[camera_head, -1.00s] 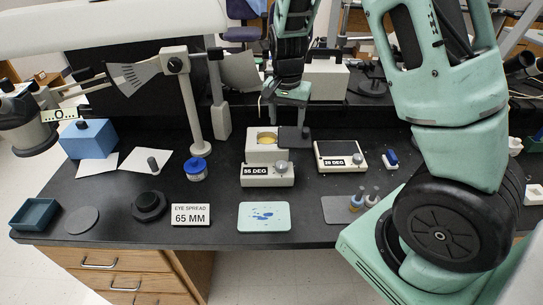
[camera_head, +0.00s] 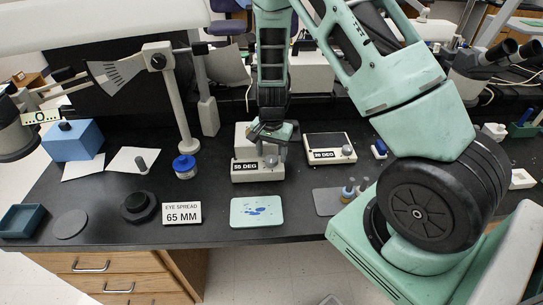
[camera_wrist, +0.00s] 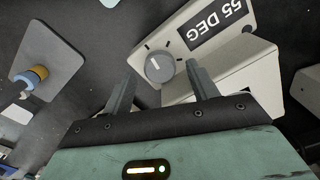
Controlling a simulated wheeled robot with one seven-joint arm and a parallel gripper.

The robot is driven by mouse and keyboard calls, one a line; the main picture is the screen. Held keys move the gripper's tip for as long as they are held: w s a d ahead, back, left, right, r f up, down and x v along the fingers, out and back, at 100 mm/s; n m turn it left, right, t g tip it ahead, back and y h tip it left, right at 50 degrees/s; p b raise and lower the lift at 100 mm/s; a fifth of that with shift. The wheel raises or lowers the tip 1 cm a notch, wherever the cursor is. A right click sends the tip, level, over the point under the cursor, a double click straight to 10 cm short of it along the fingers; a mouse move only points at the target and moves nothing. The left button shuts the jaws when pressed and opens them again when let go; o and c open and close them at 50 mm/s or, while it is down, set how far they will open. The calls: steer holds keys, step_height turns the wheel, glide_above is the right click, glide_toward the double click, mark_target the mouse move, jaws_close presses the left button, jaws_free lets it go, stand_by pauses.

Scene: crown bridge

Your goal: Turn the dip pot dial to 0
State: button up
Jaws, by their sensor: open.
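The dip pot (camera_head: 245,172) is a pale box with a black "55 DEG" label on its front; it also shows in the wrist view (camera_wrist: 192,22), label upside down. Its grey round dial (camera_wrist: 159,67) has a light pointer line and dark tick marks around it. In the head view the dial (camera_head: 271,161) is at the right end of the label. My gripper (camera_head: 272,143) is over the pot and hides much of its top. In the wrist view my open gripper's fingers (camera_wrist: 162,80) point at the dial, one to each side, with gaps; contact is not visible.
A second device (camera_head: 328,147) with a dark plate and its own knob stands right of the pot. A blue-spotted pad (camera_head: 257,211) lies in front.

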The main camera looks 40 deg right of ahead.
mark_target(272, 158)
steer(key=shift+f, duration=1.05)
steer(key=c, duration=1)
steer(key=shift+n+b, duration=0.35)
steer(key=shift+n, duration=0.75)
steer(key=o, duration=1)
step_height(272, 158, up, 18)
steer(key=shift+f+b, duration=0.25)
steer(key=shift+b, duration=0.1)
